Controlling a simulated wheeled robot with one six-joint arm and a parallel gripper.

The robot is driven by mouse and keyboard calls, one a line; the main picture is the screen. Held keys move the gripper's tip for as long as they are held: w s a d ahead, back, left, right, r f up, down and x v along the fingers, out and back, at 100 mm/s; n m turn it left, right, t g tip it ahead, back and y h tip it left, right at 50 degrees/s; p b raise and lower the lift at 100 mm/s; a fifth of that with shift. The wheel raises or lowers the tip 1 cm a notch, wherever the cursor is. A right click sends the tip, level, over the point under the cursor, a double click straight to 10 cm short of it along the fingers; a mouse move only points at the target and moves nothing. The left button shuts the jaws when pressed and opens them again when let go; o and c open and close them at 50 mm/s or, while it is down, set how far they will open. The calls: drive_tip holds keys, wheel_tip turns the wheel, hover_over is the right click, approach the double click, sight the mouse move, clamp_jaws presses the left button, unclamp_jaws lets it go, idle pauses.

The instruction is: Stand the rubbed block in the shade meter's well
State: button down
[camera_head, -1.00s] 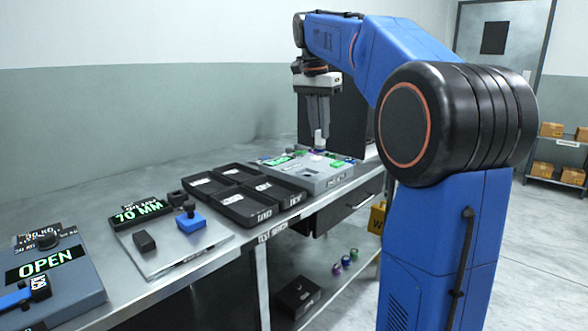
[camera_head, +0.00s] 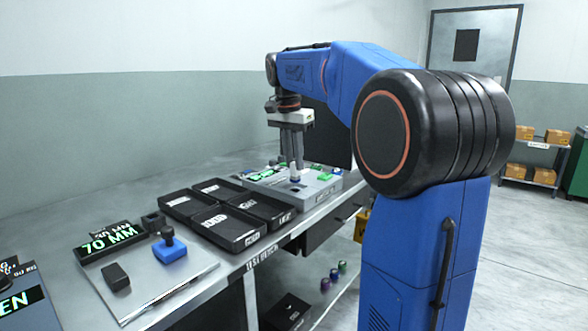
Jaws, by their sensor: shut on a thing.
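The shade meter appears to be the grey box (camera_head: 312,199) with green displays at the far end of the bench. A dark opening (camera_head: 296,187), likely its well, shows in its top. My gripper (camera_head: 296,173) points straight down over this box, its fingers closed on a small block (camera_head: 295,180). Only the block's lower end shows below the fingertips, small and partly hidden. It is just above or at the opening; I cannot tell if it touches or has entered. The block looks roughly upright.
Several black trays (camera_head: 232,228) stand left of the meter. A dark panel stands behind the meter.

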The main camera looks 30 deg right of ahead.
drive_tip(key=shift+f, duration=1.4)
drive_tip(key=c, duration=1.6)
unclamp_jaws()
drive_tip(key=shift+f, duration=0.1)
drive_tip(key=r, duration=0.4)
drive_tip(key=a+r, duration=0.1)
drive_tip(key=r, duration=0.7)
drive_tip(key=shift+s+a, duration=0.3)
drive_tip(key=shift+a, duration=0.05)
